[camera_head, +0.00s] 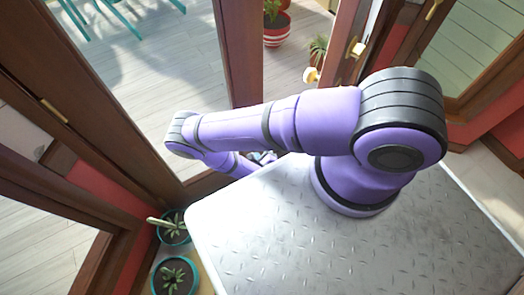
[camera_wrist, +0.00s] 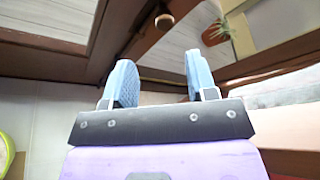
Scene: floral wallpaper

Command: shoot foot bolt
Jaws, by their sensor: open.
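My gripper (camera_wrist: 158,68) is open in the wrist view, its two blue fingers spread apart with nothing between them. A round brownish knob (camera_wrist: 164,22) shows beyond the fingertips, near a dark wooden door frame (camera_wrist: 125,45). It may be part of the foot bolt, but I cannot tell for sure. The fingers look apart from it. In the head view my arm hides most of the gripper; only a small bit shows beside the door's lower edge. No foot bolt can be made out in that view.
Potted plants in teal pots (camera_head: 175,277) stand at lower left. A striped red pot (camera_head: 277,32) is outside. A plant (camera_wrist: 217,30) shows at the top of the wrist view.

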